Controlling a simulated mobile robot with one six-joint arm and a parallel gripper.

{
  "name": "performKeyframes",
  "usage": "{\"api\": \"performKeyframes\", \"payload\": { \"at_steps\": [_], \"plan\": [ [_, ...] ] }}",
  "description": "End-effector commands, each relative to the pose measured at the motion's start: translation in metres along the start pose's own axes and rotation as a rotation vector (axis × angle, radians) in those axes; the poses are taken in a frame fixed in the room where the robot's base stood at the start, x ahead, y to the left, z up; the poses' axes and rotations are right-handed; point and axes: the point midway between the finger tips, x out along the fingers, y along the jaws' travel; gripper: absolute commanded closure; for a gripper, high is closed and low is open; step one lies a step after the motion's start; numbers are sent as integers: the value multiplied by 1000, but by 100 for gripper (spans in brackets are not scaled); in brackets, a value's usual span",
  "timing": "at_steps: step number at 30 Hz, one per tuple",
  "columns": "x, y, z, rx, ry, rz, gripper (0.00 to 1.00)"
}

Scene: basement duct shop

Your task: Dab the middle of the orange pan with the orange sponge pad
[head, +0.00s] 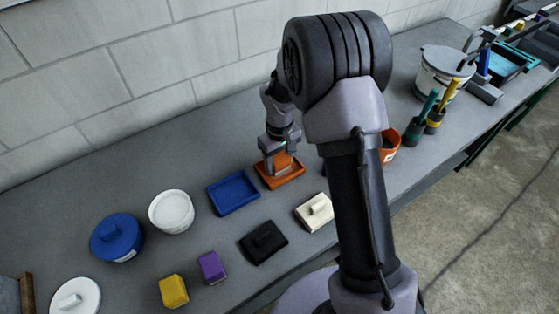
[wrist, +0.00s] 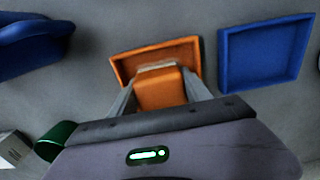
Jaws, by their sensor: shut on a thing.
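The orange pan (head: 284,182) is a shallow square tray on the grey bench, right of a blue pan in the head view. In the wrist view the orange pan (wrist: 121,68) lies just beyond my fingertips. My gripper (head: 279,164) points down over it, shut on the orange sponge pad (head: 285,159). In the wrist view the sponge pad (wrist: 160,90) sits between the two fingers (wrist: 159,78) and overlaps the pan's near side, hiding part of its floor. I cannot tell whether the pad touches the pan floor.
The blue pan (head: 233,192) stands close beside the orange one. A cream lidded block (head: 315,212), a black one (head: 263,242), purple (head: 212,267) and yellow (head: 173,290) blocks lie nearer. A white tub (head: 171,211) and blue lidded pot (head: 116,237) stand left.

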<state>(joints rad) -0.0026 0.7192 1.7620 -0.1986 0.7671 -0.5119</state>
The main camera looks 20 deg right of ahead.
Motion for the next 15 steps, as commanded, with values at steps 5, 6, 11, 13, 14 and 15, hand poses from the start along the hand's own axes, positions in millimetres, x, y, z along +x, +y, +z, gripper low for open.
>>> {"api": "performKeyframes", "payload": {
  "at_steps": [5,6,11,13,14,15],
  "plan": [
    [0,0,0,0,0,0,76],
    [0,0,0,0,0,0,76],
    [2,0,0,0,0,0,76],
    [3,0,0,0,0,0,76],
    [3,0,0,0,0,0,76],
    [4,0,0,0,0,0,76]
  ]
}}
